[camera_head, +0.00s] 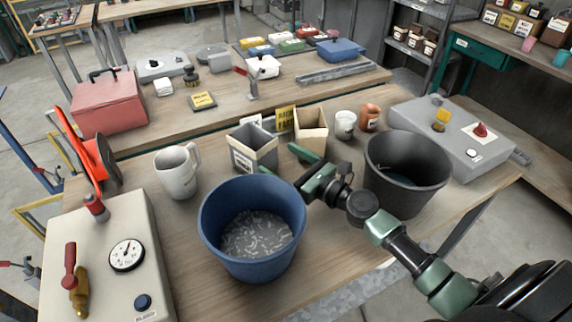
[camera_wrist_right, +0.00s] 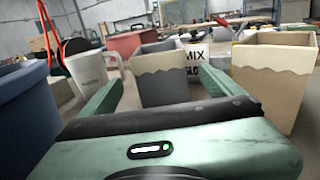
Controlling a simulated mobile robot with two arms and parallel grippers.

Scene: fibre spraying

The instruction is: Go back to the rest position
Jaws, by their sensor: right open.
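My right gripper (camera_head: 283,163) reaches in from the lower right in the head view, low over the table behind the blue bucket. In the right wrist view its two green fingers (camera_wrist_right: 160,95) stand wide apart with nothing between them. A grey square pot (camera_head: 254,150) stands just beyond the fingers; it also shows in the wrist view (camera_wrist_right: 160,78). A tan square pot (camera_head: 310,134) stands to its right, beside the right finger in the wrist view (camera_wrist_right: 272,85). My left gripper is not in view.
A blue bucket (camera_head: 252,228) holding pale fibres stands in front of the gripper. A dark bucket (camera_head: 405,172) stands close to my right forearm. A white mug (camera_head: 177,172) is at left, near a gauge box (camera_head: 107,255). A grey control box (camera_head: 455,135) is at right.

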